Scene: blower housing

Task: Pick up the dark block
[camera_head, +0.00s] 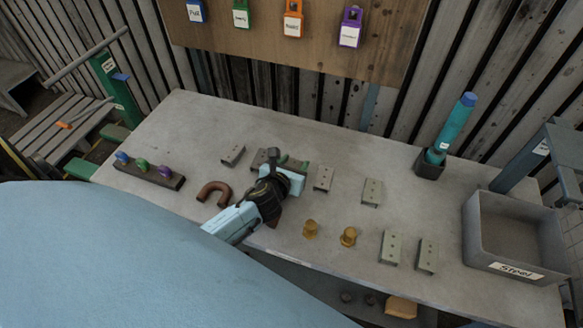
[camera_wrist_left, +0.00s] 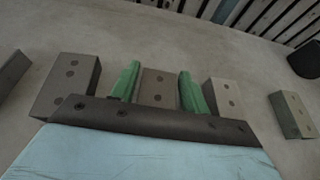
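A darker-looking block (camera_head: 233,155) lies further left. I cannot tell for certain which one is the dark block. My right gripper is out of view.
A brown U-shaped part (camera_head: 214,189) and a dark rack with coloured knobs (camera_head: 150,172) lie left. Two brass parts (camera_head: 311,229) and more blocks (camera_head: 371,192) lie right. A "Steel" bin (camera_head: 476,228) and a teal tool in a holder (camera_head: 428,168) stand at the right.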

